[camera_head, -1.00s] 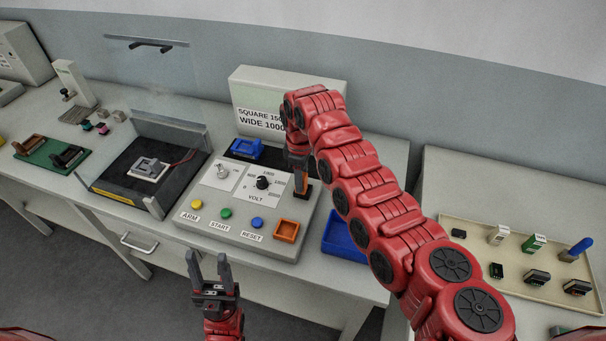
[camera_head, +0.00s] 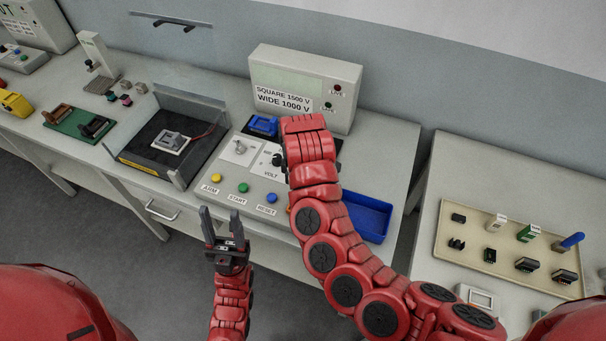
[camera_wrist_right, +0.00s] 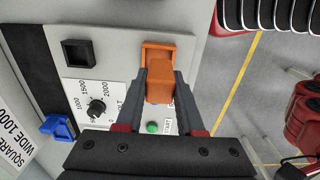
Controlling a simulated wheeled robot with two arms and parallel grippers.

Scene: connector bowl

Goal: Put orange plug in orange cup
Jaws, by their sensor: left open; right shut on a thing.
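My right gripper (camera_wrist_right: 160,77) is shut on the orange plug (camera_wrist_right: 160,88), a blocky orange piece, in the right wrist view. The orange cup (camera_wrist_right: 148,49), a square orange rim on the console, shows just beyond and partly behind the plug. The plug overlaps the cup in this view; I cannot tell whether it is above it or entering it. In the head view my right arm hides the plug and nearly all of the cup. My left gripper (camera_head: 222,213) is open and empty in front of the console.
The console has a dial (camera_wrist_right: 96,108), a black square socket (camera_wrist_right: 78,53) and buttons, with the green one (camera_head: 243,187) at its front. A blue tray (camera_head: 368,217) lies right of my right arm. A beige tray (camera_head: 462,262) holds several connectors on the right table.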

